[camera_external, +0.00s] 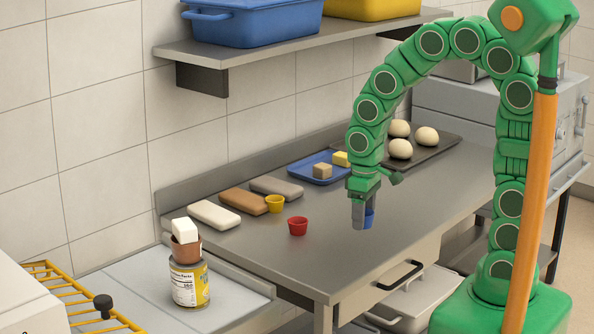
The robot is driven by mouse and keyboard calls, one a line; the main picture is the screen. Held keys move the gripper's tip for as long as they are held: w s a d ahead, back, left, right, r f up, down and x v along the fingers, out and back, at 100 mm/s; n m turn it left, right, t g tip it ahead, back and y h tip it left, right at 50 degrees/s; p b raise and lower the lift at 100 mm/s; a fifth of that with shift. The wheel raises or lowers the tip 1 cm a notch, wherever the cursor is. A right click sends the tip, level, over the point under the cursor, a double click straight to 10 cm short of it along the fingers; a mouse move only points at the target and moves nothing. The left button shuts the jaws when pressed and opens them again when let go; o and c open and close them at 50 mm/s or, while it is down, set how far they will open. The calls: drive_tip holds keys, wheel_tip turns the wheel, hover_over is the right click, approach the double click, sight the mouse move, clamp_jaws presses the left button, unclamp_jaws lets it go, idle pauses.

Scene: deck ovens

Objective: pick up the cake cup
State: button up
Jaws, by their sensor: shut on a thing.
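My gripper (362,220) points down over the middle of the steel counter and is shut on a small blue cup (369,219). Grey fingers hide most of the blue cup; only its right part shows. I cannot tell whether the cup touches the counter or hangs just above it. A red cup (298,227) stands on the counter left of my gripper. A yellow cup (274,204) stands farther left, beside the loaf-shaped blocks. A brown cup (186,252) with a white cube (185,230) in its top stands on a yellow-labelled can (188,283) at the lower left.
White, brown (244,202) and grey blocks lie along the wall. Behind them are a blue tray (302,168) with two small cubes and a dark tray (443,151) with dough balls. A shelf (275,48) with bins hangs above. The counter's front (315,268) is clear.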

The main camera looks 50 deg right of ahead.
drive_tip(key=s+d+r, duration=0.2)
drive_tip(key=s+r, duration=0.3)
drive_tip(key=s, duration=0.4)
drive_tip(key=w+d+f+m, duration=0.1)
drive_tip(key=w+d+f, duration=0.1)
drive_tip(key=w, duration=1.1)
drive_tip(key=w+d+f+m, duration=0.1)
drive_tip(key=w+d+f, duration=0.15)
drive_tip(key=w, duration=0.95)
drive_tip(key=w+d+f+m, duration=0.1)
drive_tip(key=w+d, duration=0.2)
drive_tip(key=w, duration=1)
drive_tip(key=s+d+r+n, duration=0.3)
drive_tip(key=s+d, duration=0.4)
drive_tip(key=s, duration=0.3)
drive_tip(key=s+d+r+n, duration=0.2)
drive_tip(key=s+d, duration=0.6)
drive_tip(key=s, duration=0.3)
drive_tip(key=shift+w+d+f, duration=0.6)
drive_tip(key=shift+w+f, duration=1)
drive_tip(key=shift+w, duration=0.65)
drive_tip(key=shift+w+d+f, duration=0.6)
drive_tip(key=shift+w+f, duration=1)
drive_tip(key=shift+w, duration=0.6)
drive_tip(key=shift+w+d+f, duration=0.6)
drive_tip(key=shift+w+f, duration=1)
drive_tip(key=shift+w, duration=0.65)
drive_tip(key=shift+f, duration=1.5)
drive_tip(key=shift+f, duration=0.1)
